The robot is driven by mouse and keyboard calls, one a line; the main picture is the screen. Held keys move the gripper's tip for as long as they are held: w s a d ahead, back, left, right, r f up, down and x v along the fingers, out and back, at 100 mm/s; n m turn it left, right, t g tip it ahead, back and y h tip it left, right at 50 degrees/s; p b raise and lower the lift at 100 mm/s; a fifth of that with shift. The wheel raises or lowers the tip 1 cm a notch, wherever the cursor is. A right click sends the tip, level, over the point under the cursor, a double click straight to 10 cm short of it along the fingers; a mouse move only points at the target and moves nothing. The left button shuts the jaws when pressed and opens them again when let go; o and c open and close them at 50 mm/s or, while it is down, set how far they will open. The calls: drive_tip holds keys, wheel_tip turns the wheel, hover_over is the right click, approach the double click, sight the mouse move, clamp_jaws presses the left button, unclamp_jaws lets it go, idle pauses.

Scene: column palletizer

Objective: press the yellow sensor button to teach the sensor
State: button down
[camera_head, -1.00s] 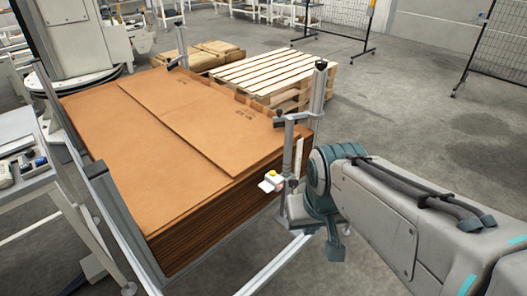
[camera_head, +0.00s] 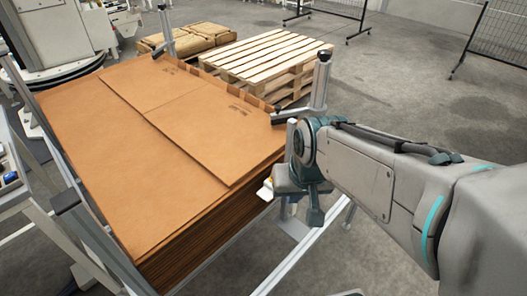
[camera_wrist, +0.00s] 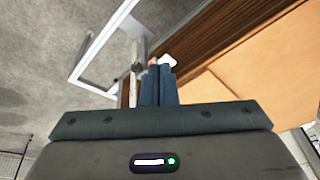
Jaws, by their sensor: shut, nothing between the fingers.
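The white sensor (camera_head: 266,190) with its yellow button (camera_head: 268,181) sits beside the front right corner of the cardboard stack. In the head view only a sliver of it shows, as my gripper covers most of it. My gripper (camera_wrist: 159,72) is shut and empty, with its two dark fingers side by side in the wrist view. White parts of the sensor (camera_wrist: 168,60) show just past the fingertips there. The button's face is hidden in the wrist view, and I cannot tell whether the fingers touch it.
The brown cardboard stack (camera_head: 150,130) lies in a metal frame left of my gripper. An upright post with a black knob (camera_head: 321,85) stands close behind my wrist. Wooden pallets (camera_head: 265,55) lie at the back. Open grey floor (camera_head: 420,110) is on the right.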

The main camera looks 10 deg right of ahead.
drive_tip(key=w+a+f+m+t+y+p, duration=0.1)
drive_tip(key=w+a+m, duration=0.1)
drive_tip(key=w, duration=0.5)
drive_tip(key=w+a+f+m+t+p, duration=0.1)
drive_tip(key=w+f+m+t, duration=0.15)
drive_tip(key=w, duration=0.45)
drive_tip(key=w+d+f+m+t+h+p, duration=0.1)
drive_tip(key=w+d+f+m+t+h, duration=0.1)
drive_tip(key=w+f+m, duration=0.4)
drive_tip(key=w+d+m+h, duration=0.1)
drive_tip(key=w+h, duration=0.1)
drive_tip(key=w, duration=0.2)
drive_tip(key=shift+d, duration=0.35)
drive_tip(key=shift+f, duration=0.15)
wheel_tip(320, 180, down, 9)
drive_tip(key=b, duration=0.8)
drive_tip(key=shift+f+b, duration=0.25)
drive_tip(key=shift+b, duration=0.1)
